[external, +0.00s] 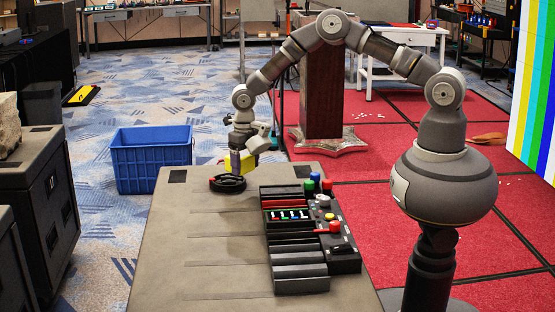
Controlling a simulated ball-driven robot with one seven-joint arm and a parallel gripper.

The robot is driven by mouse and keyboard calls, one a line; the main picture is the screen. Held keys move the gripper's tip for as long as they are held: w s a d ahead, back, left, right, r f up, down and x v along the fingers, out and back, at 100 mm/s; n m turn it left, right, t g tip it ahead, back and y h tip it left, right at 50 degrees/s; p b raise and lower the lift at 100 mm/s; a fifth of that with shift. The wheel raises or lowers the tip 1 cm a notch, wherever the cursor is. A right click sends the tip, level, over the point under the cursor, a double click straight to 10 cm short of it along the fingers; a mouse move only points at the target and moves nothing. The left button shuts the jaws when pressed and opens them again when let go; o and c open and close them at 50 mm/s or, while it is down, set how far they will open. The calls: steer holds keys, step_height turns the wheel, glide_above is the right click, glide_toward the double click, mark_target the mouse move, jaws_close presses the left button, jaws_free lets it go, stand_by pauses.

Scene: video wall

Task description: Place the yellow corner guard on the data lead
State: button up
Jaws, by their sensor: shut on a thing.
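The yellow corner guard (248,164) is between the fingers of my gripper (241,158), which is shut on it. A grey-purple finger covers part of the guard's left side. The data lead, a black coil (228,185) with a small red part at its left, lies at the far end of the grey table. The guard is just above or at the coil's back right edge; I cannot tell whether they touch.
The grey table (205,240) has free room at the left and front. A black control panel (325,225) with coloured knobs and dark blocks stands right of the coil. A blue crate (152,160) is on the floor behind left. A dark red pedestal (322,95) stands behind.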

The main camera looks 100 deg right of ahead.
mark_target(243, 173)
steer(key=shift+w, duration=0.3)
steer(key=shift+d+f+b, duration=0.1)
steer(key=shift+f+b, duration=0.85)
steer(key=shift+f, duration=0.8)
steer(key=shift+f, duration=0.15)
steer(key=o, duration=1)
steer(key=shift+c, duration=0.2)
step_height(243, 173, up, 12)
steer(key=p, duration=0.4)
steer(key=shift+p, duration=0.3)
steer(key=shift+w+r, duration=0.1)
steer(key=shift+r, duration=0.15)
